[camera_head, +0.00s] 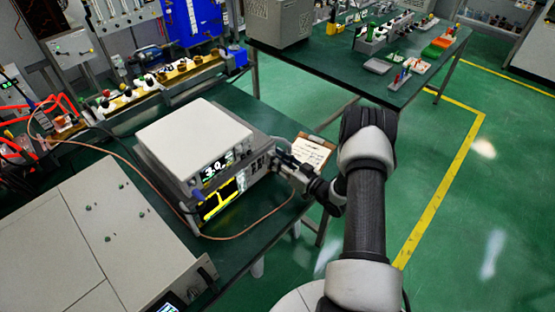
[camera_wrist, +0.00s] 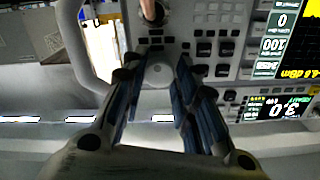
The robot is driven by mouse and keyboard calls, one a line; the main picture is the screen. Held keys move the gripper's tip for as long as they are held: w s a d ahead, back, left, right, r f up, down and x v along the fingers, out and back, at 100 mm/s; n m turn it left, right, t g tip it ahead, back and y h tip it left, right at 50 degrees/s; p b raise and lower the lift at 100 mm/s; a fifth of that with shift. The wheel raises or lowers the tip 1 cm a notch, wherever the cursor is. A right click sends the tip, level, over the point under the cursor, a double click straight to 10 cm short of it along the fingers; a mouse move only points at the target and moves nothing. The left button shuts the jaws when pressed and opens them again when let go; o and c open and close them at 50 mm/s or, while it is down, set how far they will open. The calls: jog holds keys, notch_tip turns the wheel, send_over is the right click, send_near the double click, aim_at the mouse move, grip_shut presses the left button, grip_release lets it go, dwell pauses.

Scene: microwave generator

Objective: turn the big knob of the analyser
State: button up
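The analyser (camera_head: 225,197) is the lower of two stacked instruments on the green bench, with a lit yellow screen. In the wrist view its panel (camera_wrist: 205,20) appears upside down, with rows of dark buttons and a screen (camera_wrist: 279,45). The big knob (camera_wrist: 158,72) is a round grey knob near the panel's edge. My gripper (camera_wrist: 158,68) is in front of the panel, with its fingers spread on either side of the knob. I cannot tell whether they touch it. In the head view my gripper (camera_head: 283,167) reaches the analyser's right end and hides the knob.
A white instrument (camera_head: 195,138) with a lit display sits on the analyser. A brown cable (camera_head: 262,222) loops from the panel across the bench; its connector (camera_wrist: 152,12) is close beyond the knob. A clipboard (camera_head: 313,150) lies behind my gripper. A handle (camera_wrist: 75,45) stands beside the knob.

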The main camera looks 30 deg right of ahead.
jog(key=c, duration=0.5)
jog(key=shift+f+n+b, duration=0.15)
jog(key=shift+n+b, duration=0.55)
jog(key=shift+n, duration=0.3)
jog(key=shift+n+b, duration=0.5)
jog(key=shift+n, duration=0.5)
jog(key=o, duration=1.1)
jog(key=shift+s, duration=0.1)
jog(key=v, duration=1.2)
